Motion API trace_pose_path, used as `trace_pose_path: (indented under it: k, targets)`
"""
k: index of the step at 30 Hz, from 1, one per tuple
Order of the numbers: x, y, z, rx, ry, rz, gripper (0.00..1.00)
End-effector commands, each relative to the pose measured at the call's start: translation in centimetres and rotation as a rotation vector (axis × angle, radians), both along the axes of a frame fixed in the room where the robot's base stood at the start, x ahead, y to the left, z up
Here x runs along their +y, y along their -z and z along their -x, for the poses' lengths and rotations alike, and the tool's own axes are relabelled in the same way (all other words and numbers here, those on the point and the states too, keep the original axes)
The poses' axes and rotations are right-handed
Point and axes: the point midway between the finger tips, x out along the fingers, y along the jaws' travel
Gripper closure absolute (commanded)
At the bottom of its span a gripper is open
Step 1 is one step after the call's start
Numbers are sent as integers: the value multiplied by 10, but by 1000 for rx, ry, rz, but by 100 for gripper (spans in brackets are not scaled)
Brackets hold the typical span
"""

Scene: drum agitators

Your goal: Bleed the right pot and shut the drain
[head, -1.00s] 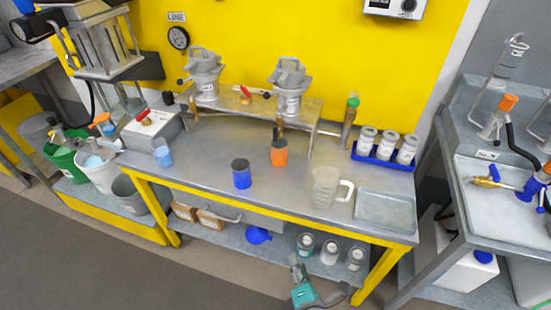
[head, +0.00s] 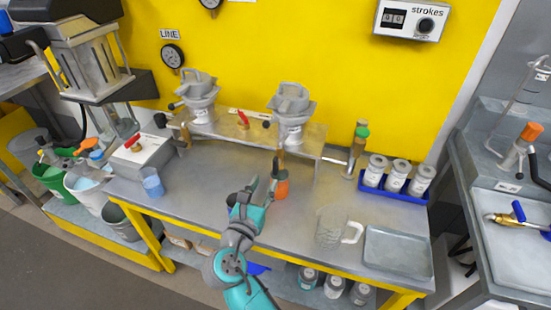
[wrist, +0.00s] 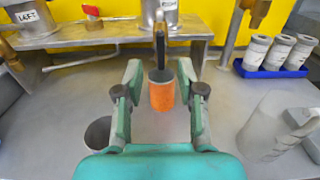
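The right pot (head: 291,108) stands on the metal shelf at the back of the bench, and its lower part shows in the wrist view (wrist: 158,12). A brass drain with a dark handle (wrist: 160,45) hangs below it. An orange cup (wrist: 162,94) stands upright on the bench under that drain, and also shows in the head view (head: 282,188). My gripper (wrist: 160,72) is open and empty, with one finger on each side of the cup and handle in the wrist view. Contact cannot be told. The handle's exact position is unclear.
The left pot (head: 198,102) is on the same shelf, with a red-handled valve (head: 243,119) between the pots. A clear jug (head: 330,228), metal tray (head: 398,250) and blue rack of white jars (head: 395,183) are to the right.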

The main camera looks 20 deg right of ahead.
Motion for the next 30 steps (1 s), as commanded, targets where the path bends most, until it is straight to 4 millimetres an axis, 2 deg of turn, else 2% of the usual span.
trace_pose_path:
  k: [12,18,30]
  targets:
    - [-41,0,-55,-2,1,-2,61]
    - [-55,0,-75,-2,0,-2,61]
    - [-60,1,-82,-1,-2,-3,61]
